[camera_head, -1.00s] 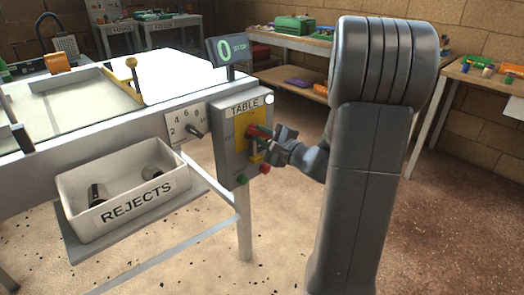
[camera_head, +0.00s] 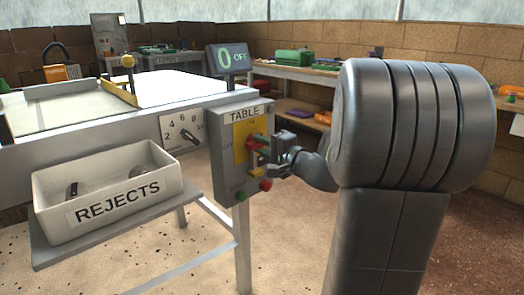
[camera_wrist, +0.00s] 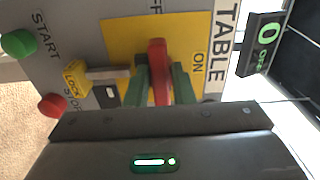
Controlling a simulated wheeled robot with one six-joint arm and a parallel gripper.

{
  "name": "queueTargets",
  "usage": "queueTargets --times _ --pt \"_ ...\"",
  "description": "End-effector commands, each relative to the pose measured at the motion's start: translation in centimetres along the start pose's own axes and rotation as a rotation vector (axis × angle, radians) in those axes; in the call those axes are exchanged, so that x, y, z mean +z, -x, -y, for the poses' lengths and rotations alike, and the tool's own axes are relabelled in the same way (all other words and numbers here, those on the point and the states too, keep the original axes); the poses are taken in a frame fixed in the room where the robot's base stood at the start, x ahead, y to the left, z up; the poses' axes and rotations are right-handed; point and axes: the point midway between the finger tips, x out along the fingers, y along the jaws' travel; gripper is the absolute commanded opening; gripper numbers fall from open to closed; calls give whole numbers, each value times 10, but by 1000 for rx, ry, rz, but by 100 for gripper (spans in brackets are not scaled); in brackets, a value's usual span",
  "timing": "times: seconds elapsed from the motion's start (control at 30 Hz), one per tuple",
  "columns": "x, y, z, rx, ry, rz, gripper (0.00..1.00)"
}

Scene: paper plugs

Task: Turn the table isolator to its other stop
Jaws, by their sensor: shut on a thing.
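The table isolator is a red handle (camera_wrist: 157,57) on a yellow plate (camera_wrist: 125,40) of the grey TABLE box (camera_head: 229,175). My gripper (camera_wrist: 162,85) is shut on the handle, with a green-padded finger on each side of it. It reaches the box from the right in the head view (camera_head: 264,149). In the wrist view the handle lies toward the partly hidden OFF label at the top edge, square to the ON mark (camera_wrist: 198,66). The display (camera_head: 228,58) above the box reads 0 OFF. The handle's base is partly hidden by my fingers.
A yellow LOCK tab (camera_wrist: 76,79), a green START button (camera_wrist: 19,43) and a red STOP button (camera_wrist: 52,104) sit beside the plate. A numbered dial (camera_head: 183,131) and a REJECTS bin (camera_head: 105,192) are left of the box. Floor is open below right.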

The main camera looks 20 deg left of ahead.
Motion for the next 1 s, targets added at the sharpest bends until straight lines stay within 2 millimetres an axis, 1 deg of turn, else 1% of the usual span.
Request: queueTargets --times 0.33,0.37,0.43,0.77,0.87,0.97,1.0 --pt "0 0 -1 2 4 1 0" --pt "0 0 -1 2 4 1 24" --pt "0 0 -1 2 4 1 38" --pt "0 2 0 1 3 0 38" --pt "-1 10 1 1 3 -2 38" --pt "-1 26 2 1 2 -4 38" --pt "-1 34 2 1 2 -5 38"
